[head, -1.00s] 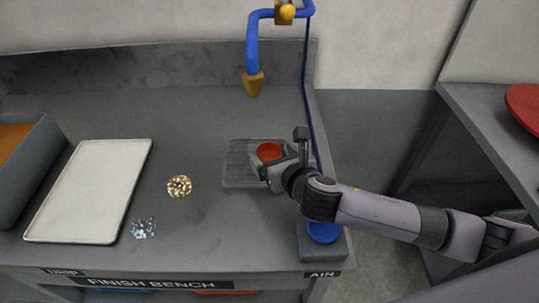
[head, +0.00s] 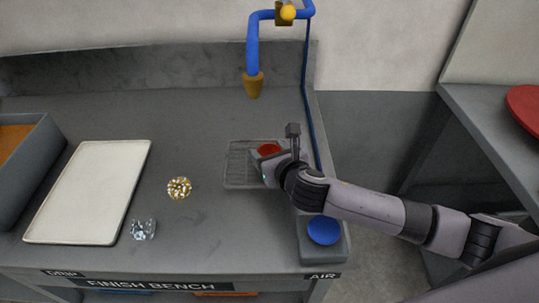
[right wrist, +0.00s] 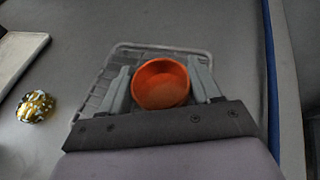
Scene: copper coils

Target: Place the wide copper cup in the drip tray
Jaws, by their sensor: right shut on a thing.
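The wide copper cup (right wrist: 160,84) is an orange-red round cup, seen from above in the right wrist view. In the head view the cup (head: 269,149) shows partly behind my gripper. My right gripper (right wrist: 162,86) is shut on the cup, one finger on each side. I cannot tell whether the cup touches the tray. My left gripper is not in view.
A white flat tray (head: 88,192) and a grey bin (head: 40,165) stand further left. A blue air nozzle (head: 254,65) hangs behind. A blue button (head: 324,230) is front right.

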